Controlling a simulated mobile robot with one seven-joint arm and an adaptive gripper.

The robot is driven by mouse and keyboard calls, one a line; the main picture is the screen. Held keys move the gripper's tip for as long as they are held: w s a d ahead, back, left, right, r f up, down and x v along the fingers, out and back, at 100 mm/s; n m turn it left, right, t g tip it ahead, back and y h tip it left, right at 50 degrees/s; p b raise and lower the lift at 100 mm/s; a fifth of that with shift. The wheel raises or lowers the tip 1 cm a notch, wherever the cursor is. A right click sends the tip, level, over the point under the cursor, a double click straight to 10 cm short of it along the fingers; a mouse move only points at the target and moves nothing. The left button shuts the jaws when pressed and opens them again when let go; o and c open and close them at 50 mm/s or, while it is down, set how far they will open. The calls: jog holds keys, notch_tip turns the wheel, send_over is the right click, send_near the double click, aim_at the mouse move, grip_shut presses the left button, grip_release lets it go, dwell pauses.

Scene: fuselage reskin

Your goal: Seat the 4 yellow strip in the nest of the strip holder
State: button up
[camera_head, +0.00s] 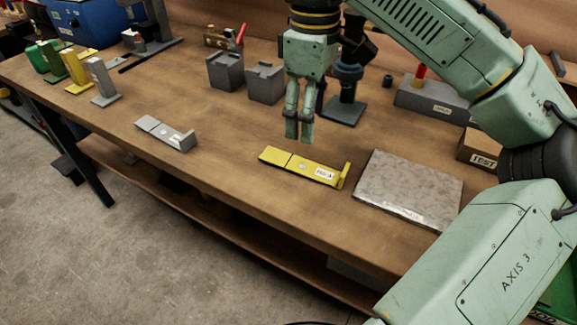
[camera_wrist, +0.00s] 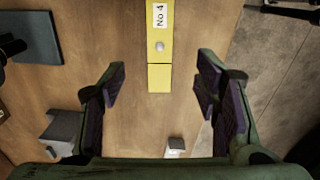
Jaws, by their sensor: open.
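The yellow strip (camera_head: 305,165) lies flat on the bench, with a seam across it and an upturned right end. In the wrist view the yellow strip (camera_wrist: 159,78) shows a "No 4" label and a round grey spot; its near end lies between the fingers in the picture. My gripper (camera_head: 299,138) is open, points down and is empty. It is above and behind the strip in the head view, apart from it. In the wrist view my gripper (camera_wrist: 160,85) has its fingers spread to either side. I cannot tell which fixture is the strip holder.
A grey strip-like piece (camera_head: 166,132) lies left of the yellow one. A pale flat plate (camera_head: 409,187) lies close on its right. Two grey blocks (camera_head: 225,71) stand behind, and upright coloured pieces (camera_head: 76,70) stand far left. Bench between the grey and yellow pieces is clear.

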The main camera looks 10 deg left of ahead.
send_over(303, 164)
jog(key=f, duration=0.5)
jog(key=shift+d, duration=0.4)
jog(key=shift+a+f+p, duration=0.15)
jog(key=shift+a+f, duration=0.1)
jog(key=shift+f, duration=1.15)
jog(key=shift+a+f+p, duration=0.15)
jog(key=shift+a+f, duration=0.05)
jog(key=shift+f, duration=1.15)
jog(key=c, duration=1.3)
jog(key=shift+r, duration=0.1)
